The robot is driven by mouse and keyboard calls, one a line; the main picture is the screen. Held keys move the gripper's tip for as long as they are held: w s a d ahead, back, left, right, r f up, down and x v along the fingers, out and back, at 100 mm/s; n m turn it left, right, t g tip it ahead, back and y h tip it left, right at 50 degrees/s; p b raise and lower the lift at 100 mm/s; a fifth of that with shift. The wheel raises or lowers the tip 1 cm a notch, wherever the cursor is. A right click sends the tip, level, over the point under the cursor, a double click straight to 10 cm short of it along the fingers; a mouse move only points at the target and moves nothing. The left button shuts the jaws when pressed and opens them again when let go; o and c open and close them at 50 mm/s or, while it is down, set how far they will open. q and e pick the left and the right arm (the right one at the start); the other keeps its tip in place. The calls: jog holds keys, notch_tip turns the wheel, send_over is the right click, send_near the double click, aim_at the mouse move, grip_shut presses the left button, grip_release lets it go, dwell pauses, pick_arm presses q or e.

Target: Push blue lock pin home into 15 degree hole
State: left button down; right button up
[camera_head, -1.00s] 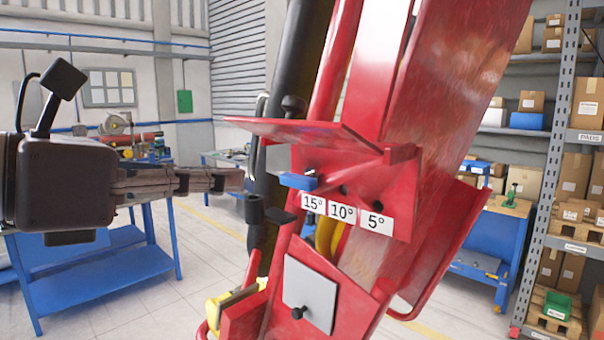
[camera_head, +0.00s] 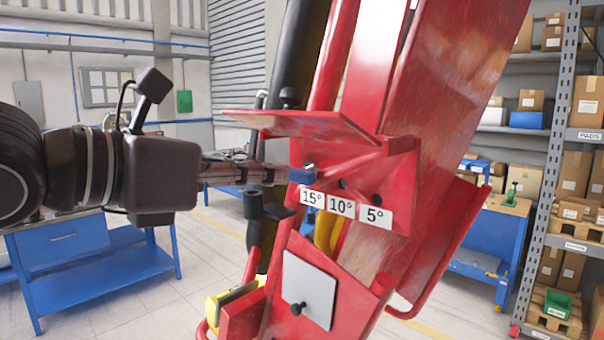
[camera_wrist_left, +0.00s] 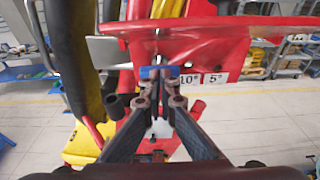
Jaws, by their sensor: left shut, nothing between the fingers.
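The blue lock pin (camera_head: 301,176) is at the 15° hole, just above the 15° label (camera_head: 312,198) on the red bracket (camera_head: 400,170). My left gripper (camera_head: 284,175) comes in level from the left, with its fingertips at the pin's blue head. The fingers are shut with nothing between them. In the left wrist view the blue pin head (camera_wrist_left: 159,72) lies right in front of the fingertips (camera_wrist_left: 160,92). I cannot tell how deep the pin sits. The 15° hole is hidden behind the pin. My right gripper is not in view.
A red plate (camera_head: 305,125) juts out just above my left fingers. A black knob post (camera_head: 254,203) stands just below them. The 10° hole (camera_head: 343,184) and 5° hole (camera_head: 377,200) are empty. A blue workbench (camera_head: 95,265) stands behind at left.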

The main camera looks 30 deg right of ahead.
pick_arm(q)
jog(key=shift+x, duration=0.8)
dwell(1.1)
jog(key=shift+a+b, duration=0.3)
jog(key=shift+b, duration=0.2)
jog(key=shift+s+a, duration=0.1)
jog(key=shift+a, duration=0.05)
jog(key=shift+f+b+v, duration=0.15)
jog(key=shift+b+v, duration=0.45)
jog(key=shift+v, duration=0.6)
jog(key=shift+f+b+v, duration=0.15)
jog(key=shift+b+v, duration=0.4)
jog(key=shift+v, duration=0.7)
jog(key=shift+f, duration=0.1)
